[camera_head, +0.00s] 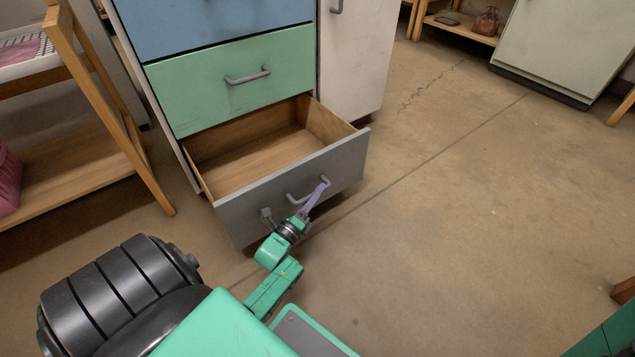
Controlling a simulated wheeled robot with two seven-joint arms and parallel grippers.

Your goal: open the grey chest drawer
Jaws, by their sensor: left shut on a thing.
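The grey drawer (345,163) is the bottom drawer of a chest and stands well out from it. Its wooden inside shows and looks empty. Its grey bar handle (296,199) is on the front face. My left gripper (318,189) is at the right part of this handle and is shut on it. The exact finger contact is small in the picture. My right gripper is not in view.
Above are a shut green drawer (220,84) and a blue drawer (205,25). A white cabinet (355,55) stands to the right of the chest. A wooden shelf (85,190) stands left. The floor (470,200) to the right is clear.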

